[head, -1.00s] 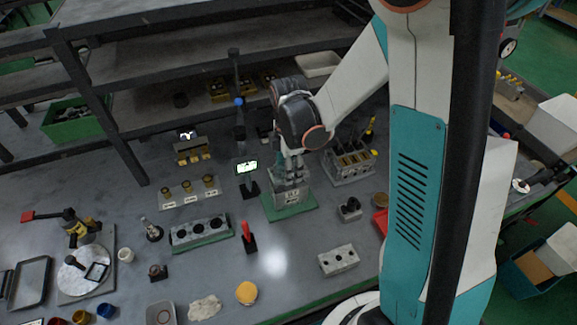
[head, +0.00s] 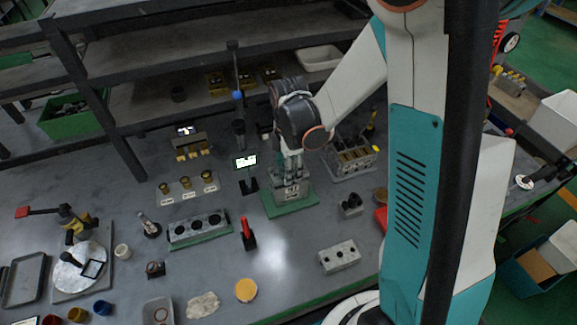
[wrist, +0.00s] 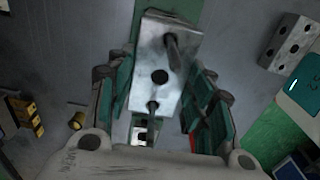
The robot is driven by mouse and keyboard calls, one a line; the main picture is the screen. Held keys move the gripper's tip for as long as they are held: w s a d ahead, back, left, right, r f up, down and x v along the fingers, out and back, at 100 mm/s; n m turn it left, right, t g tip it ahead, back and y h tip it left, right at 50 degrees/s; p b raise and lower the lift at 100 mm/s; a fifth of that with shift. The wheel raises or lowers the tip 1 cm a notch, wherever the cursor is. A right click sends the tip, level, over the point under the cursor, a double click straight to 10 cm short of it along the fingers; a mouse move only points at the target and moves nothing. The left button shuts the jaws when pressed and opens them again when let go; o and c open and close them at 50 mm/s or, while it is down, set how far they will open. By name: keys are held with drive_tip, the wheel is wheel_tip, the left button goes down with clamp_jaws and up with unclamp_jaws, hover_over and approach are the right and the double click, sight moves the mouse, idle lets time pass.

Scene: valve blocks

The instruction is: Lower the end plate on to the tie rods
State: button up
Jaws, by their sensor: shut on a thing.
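My gripper (head: 290,166) points down over the block stack (head: 290,191) on a green mat (head: 275,210) in the head view. In the wrist view my gripper (wrist: 160,100) has its two green-padded fingers on either side of the metal end plate (wrist: 142,75), and is shut on it. The plate has a dark round hole in its middle. The fingers hide much of the stack in the head view.
A three-hole block (head: 200,229) stands to the left and a loose metal block (head: 339,257) to the front right. A red-handled tool (head: 247,233) and a small screen on a stand (head: 245,162) are close on the left. A grey rack (head: 352,160) is behind right.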

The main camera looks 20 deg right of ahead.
drive_tip(key=shift+f+b, duration=0.7)
drive_tip(key=shift+f, duration=0.2)
drive_tip(key=o, duration=1.3)
drive_tip(key=shift+r, duration=0.15)
wheel_tip(320, 180, up, 12)
drive_tip(key=shift+f, duration=0.1)
